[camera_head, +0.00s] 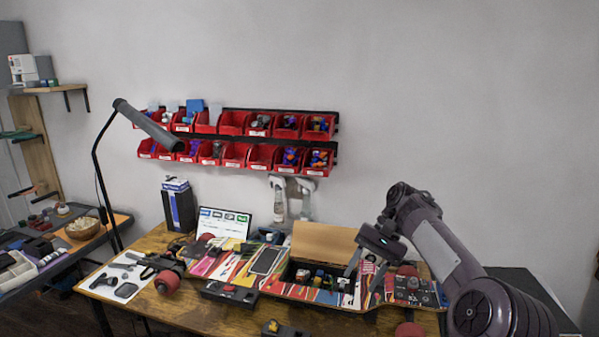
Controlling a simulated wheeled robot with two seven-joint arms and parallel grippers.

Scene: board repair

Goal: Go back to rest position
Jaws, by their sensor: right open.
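My right arm comes in from the right, and my right gripper (365,272) points down over the right part of the colourful board (225,267). Its fingers are apart and I see nothing held between them. The board lies across the wooden table (155,308) with red wheels at its ends. A compartment in its middle stands open, with a tan lid (323,243) raised behind it and several small coloured parts inside. The gripper is at the right edge of this opening; I cannot tell whether it touches the board. My left gripper is out of view.
Red bins (232,123) hang on the wall. A lamp (147,124) arches over the table's left side. A blue-black box (179,205) and a small screen (224,222) stand at the back. A black device (230,292) lies in front of the board. The space above the table's middle is free.

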